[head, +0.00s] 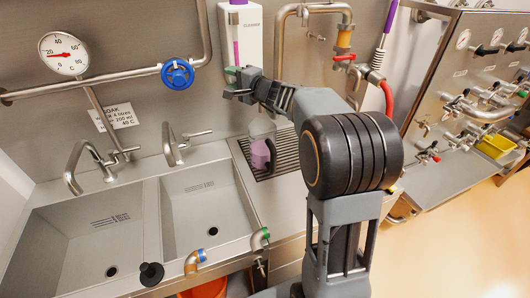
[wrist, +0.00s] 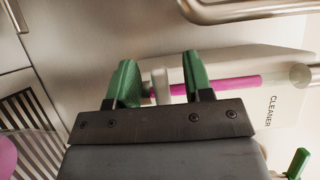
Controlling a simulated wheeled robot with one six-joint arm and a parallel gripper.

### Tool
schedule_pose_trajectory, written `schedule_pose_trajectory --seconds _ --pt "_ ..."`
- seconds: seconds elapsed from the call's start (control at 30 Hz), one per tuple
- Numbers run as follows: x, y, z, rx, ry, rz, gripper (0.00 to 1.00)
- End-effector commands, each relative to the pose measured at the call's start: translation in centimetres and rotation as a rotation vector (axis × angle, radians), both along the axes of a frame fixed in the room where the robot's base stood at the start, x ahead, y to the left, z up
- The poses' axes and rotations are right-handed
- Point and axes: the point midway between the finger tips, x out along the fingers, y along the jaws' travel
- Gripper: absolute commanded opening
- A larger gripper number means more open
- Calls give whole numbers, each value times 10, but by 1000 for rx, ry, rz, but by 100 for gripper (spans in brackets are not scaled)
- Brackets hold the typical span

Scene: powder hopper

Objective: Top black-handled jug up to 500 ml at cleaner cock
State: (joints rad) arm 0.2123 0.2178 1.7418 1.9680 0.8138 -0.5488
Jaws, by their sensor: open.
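The jug (head: 262,154) stands on the slotted drain grate right of the sinks, with purple liquid in its lower part. A dark part, likely its handle, shows at its right side. Its pink liquid also shows at the left edge of the wrist view (wrist: 6,157). The white cleaner dispenser (head: 246,35) is on the wall above, with a magenta strip. In the wrist view, a small pale cock piece (wrist: 160,84) shows between the green fingertips of my gripper (wrist: 160,78). My gripper is open; I cannot tell whether it touches the cock. The cock is hidden in the head view.
Two steel sinks (head: 99,238) lie at the left, with gooseneck taps. A blue valve wheel (head: 177,74) and a pipe are on the wall. A hose with a red end (head: 387,97) hangs right of the dispenser. A steel valve panel (head: 470,60) stands far right.

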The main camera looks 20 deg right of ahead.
Motion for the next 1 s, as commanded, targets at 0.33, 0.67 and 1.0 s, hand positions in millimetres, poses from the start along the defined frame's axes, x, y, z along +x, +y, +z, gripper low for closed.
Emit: schedule_pose_trajectory --seconds 0.33,0.67,1.0 --pt "-37 0 -5 -1 -4 -1 47" --pt "-85 0 -2 0 -1 1 47" --pt "-90 0 0 0 0 1 47"
